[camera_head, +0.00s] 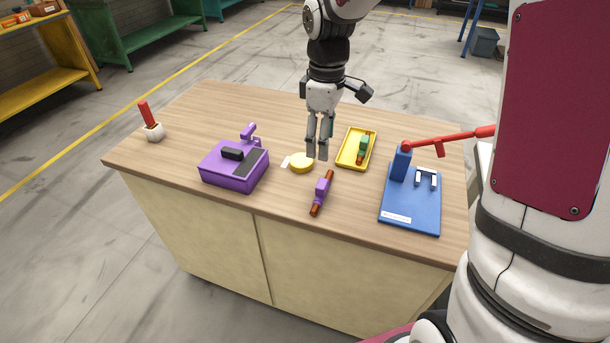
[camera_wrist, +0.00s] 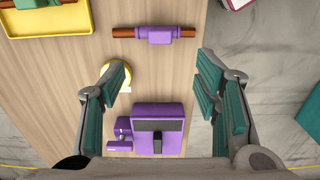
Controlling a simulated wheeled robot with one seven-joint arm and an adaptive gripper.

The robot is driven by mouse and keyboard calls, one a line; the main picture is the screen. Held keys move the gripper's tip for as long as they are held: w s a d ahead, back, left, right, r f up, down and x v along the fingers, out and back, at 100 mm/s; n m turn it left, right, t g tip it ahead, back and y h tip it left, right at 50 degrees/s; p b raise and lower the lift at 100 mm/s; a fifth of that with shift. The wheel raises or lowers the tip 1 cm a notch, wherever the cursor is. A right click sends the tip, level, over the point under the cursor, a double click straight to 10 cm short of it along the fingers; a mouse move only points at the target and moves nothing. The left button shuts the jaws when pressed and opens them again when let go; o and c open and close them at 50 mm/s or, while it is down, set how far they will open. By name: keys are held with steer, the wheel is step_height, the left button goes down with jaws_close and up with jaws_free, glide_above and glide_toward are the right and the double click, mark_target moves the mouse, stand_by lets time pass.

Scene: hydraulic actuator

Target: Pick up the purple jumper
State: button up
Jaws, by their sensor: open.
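The purple jumper (camera_head: 322,189) is a purple block with brown rod ends. It lies on the wooden table near its front edge, between a purple box and a blue plate. In the wrist view the jumper (camera_wrist: 159,35) lies crosswise near the top, unobstructed. My gripper (camera_head: 317,156) is open and empty, pointing down over the table, behind the jumper in the head view. In the wrist view my gripper (camera_wrist: 162,75) has its fingers spread wide, and the jumper is beyond the fingertips, not between them.
A purple box (camera_head: 233,166) with a lever stands left. A yellow disc (camera_head: 301,163) is close by my fingers. A yellow tray (camera_head: 344,160) holds a green piece with brown ends (camera_head: 364,146). A blue plate (camera_head: 411,210) with a red lever (camera_head: 450,138) stands right. A red-handled tool (camera_head: 147,113) stands far left.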

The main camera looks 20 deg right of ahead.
glide_above(322, 183)
steer(key=f, duration=0.8)
steer(key=shift+a, duration=0.25)
steer(key=shift+d+f, duration=0.2)
steer(key=shift+f, duration=2.85)
steer(key=c, duration=1.2)
